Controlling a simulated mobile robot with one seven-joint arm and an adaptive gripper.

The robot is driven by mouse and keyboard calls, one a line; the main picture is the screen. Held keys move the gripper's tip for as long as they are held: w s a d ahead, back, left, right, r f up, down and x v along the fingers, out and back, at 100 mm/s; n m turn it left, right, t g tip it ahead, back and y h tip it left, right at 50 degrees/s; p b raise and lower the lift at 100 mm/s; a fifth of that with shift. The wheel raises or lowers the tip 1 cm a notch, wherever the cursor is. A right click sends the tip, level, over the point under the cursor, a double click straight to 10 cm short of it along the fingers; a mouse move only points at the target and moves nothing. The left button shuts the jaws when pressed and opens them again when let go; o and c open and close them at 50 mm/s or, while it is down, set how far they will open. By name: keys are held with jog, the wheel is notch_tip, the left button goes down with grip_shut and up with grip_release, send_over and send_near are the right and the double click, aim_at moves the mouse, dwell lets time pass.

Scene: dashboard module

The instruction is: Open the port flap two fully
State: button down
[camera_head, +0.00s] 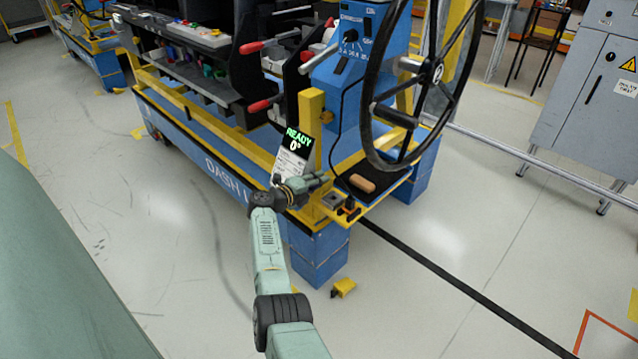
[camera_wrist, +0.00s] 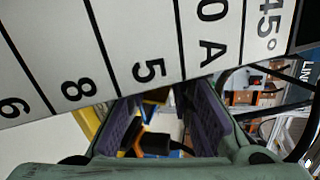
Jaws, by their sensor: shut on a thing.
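In the head view my gripper (camera_head: 316,180) is at the near corner of the blue and yellow dashboard module (camera_head: 232,143). It lies just below an upright display card (camera_head: 293,150) reading "READY 0°". In the wrist view my gripper (camera_wrist: 164,118) shows two purple-padded fingers with a gap between them. A white plate with black lines and large characters, ending in "45°" (camera_wrist: 270,22), crosses in front and hides the fingertips. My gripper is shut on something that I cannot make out. I cannot single out port flap two in either view.
A large black steering wheel (camera_head: 372,105) stands to the right of my gripper. A tan block (camera_head: 362,183) lies on the corner shelf below it. Red-handled levers (camera_head: 262,105) stick out behind. A yellow piece (camera_head: 344,288) is on the floor.

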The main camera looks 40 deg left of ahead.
jog(key=shift+s+a+f, duration=0.1)
jog(key=shift+s+f, duration=0.2)
jog(key=shift+f, duration=0.3)
jog(key=c, duration=1.6)
grip_release()
jog(key=shift+w, duration=0.1)
jog(key=shift+w+r, duration=0.15)
jog(key=shift+r, duration=0.1)
jog(key=v, duration=1.2)
jog(key=shift+r, duration=0.1)
jog(key=shift+c, duration=0.2)
